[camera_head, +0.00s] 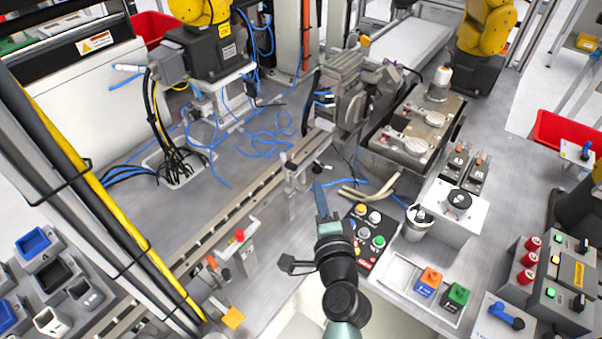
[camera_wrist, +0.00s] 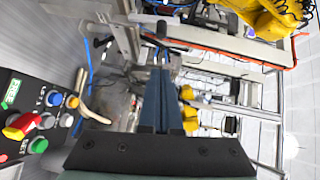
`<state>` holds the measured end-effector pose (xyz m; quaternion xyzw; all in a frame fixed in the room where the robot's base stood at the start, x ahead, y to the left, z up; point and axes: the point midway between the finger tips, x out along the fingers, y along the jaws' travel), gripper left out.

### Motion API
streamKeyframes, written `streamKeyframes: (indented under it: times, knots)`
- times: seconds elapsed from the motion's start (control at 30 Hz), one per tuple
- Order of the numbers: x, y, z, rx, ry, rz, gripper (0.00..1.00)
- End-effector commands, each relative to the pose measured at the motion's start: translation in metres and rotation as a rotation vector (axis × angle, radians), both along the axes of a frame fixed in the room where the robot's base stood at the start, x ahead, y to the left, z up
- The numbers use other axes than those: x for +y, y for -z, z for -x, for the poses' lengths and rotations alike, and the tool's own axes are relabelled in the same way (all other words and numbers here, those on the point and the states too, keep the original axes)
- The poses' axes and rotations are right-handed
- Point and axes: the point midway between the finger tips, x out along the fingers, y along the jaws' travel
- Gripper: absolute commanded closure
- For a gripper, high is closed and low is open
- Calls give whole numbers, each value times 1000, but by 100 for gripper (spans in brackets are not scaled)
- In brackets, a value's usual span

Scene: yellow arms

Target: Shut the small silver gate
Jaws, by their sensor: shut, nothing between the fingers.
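What looks like the small silver gate (camera_head: 292,198) is a narrow metal upright at the end of the rail in the head view. A black knob (camera_head: 318,168) is beside its top. In the wrist view, a silver bar (camera_wrist: 124,38) at the top, left of the fingers, may be the same part. Whether the gate stands open or shut is not clear. My gripper (camera_head: 319,187) is just right of the upright and appears apart from it. Its blue fingers (camera_wrist: 162,75) are shut and empty, pointing at the rail area.
A button panel (camera_head: 366,236) stands right of my gripper. Tan hoses (camera_head: 371,189) and blue cables (camera_head: 270,146) lie close by. A grey machine (camera_head: 350,95) stands behind. A post with a red button (camera_head: 240,242) is at the left.

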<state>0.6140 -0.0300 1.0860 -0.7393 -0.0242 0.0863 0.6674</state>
Motion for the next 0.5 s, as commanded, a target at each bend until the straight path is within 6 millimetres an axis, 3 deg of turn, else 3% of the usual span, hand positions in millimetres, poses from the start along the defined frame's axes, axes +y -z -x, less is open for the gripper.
streamKeyframes:
  times: [0.2, 0.5]
  knots:
    - [11, 1, -35, 1, -4, -1, 100]
    - [35, 7, -51, 0, -1, 0, 100]
